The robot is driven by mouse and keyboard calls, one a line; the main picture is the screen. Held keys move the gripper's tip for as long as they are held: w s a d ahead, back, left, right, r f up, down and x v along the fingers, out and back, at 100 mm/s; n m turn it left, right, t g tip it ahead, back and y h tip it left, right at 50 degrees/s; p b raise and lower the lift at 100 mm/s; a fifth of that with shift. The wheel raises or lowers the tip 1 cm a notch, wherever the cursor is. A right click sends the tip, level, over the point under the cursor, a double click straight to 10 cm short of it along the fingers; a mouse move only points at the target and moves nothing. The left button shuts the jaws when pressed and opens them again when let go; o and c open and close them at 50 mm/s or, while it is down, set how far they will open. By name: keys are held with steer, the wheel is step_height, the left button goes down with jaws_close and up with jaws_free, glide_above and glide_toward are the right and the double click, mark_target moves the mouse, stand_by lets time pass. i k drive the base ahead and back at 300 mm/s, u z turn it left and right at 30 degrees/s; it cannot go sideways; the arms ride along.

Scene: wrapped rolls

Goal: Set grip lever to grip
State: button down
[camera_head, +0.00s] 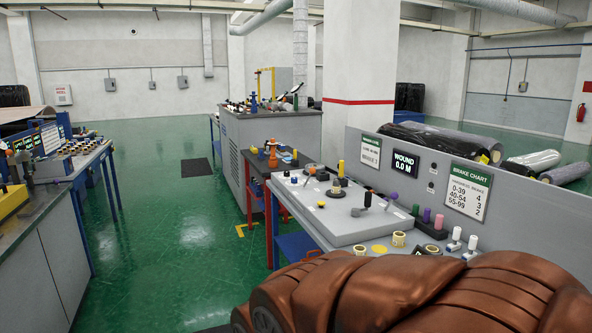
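A grey control desk (345,224) stands right of centre with several knobs and levers on its top. A dark-knobbed lever (367,199) and a purple-knobbed lever (393,197) rise from it. A yellow upright handle (341,168) stands farther back. I cannot read any grip marking, so I cannot tell which one is the grip lever or how it is set. Two white-topped handles (472,242) stand at the desk's right. My gripper is not visible.
A large ribbed copper-brown shape (420,295) hides the desk's near edge; I cannot tell whether it is mine. The back panel carries a "WOUND 0.0 M" display (404,164) and a brake chart (467,191). Green floor (170,230) is open between this desk and the left bench (40,240).

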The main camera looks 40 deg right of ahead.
mark_target(312, 171)
steer(key=i, duration=1.25)
steer(key=z, duration=0.8)
steer(key=i, duration=2.3)
steer(key=z, duration=0.75)
